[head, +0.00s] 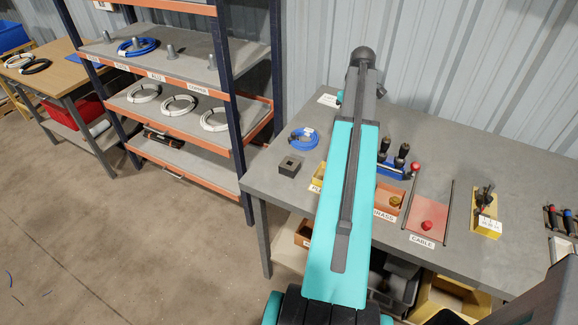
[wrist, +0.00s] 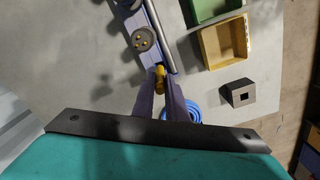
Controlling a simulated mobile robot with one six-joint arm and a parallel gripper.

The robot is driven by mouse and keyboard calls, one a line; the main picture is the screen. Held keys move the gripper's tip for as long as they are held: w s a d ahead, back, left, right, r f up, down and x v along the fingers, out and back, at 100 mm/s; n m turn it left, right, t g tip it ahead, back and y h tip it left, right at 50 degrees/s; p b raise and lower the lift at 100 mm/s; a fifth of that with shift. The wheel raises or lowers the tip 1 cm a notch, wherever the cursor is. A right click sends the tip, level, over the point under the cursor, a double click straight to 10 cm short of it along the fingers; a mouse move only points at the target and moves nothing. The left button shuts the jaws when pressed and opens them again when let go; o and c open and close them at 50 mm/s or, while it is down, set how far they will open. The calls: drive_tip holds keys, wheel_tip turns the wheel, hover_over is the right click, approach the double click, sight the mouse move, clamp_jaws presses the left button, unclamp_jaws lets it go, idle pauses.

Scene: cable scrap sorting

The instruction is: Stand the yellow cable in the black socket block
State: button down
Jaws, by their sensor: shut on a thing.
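The black socket block (wrist: 237,95) stands on the grey table to the right of my gripper in the wrist view, with a square hole in its top. In the head view the block (head: 289,167) is near the table's left end. My gripper (wrist: 159,82) is shut on the yellow cable (wrist: 160,72), which shows only as a short yellow piece between the fingertips. It is beside the blue rack (wrist: 168,50); I cannot tell whether the cable is clear of the rack. In the head view my arm hides the gripper and the cable.
A blue cable coil (head: 304,138) lies behind the block. A yellow bin (wrist: 225,44) and a green bin (wrist: 209,8) are near the block in the wrist view. The rack (head: 390,168) holds black-handled tools.

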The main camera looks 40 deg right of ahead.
drive_tip(key=shift+w, duration=0.1)
drive_tip(key=shift+w+a, duration=0.4)
drive_tip(key=shift+w, duration=0.1)
drive_tip(key=w+a+f+n+b, duration=0.1)
drive_tip(key=w+a+n, duration=0.1)
drive_tip(key=w+a, duration=0.9)
drive_tip(key=w+a+n+b, duration=0.1)
drive_tip(key=w+a+n, duration=0.1)
drive_tip(key=w+a, duration=0.9)
drive_tip(key=w+a+f+n+b, duration=0.1)
drive_tip(key=a+n, duration=0.1)
drive_tip(key=a, duration=1.6)
drive_tip(key=w+a+f+n+b, duration=0.1)
drive_tip(key=a+n+b, duration=0.1)
drive_tip(key=a, duration=1.6)
drive_tip(key=shift+w, duration=0.3)
drive_tip(key=shift+s, duration=0.1)
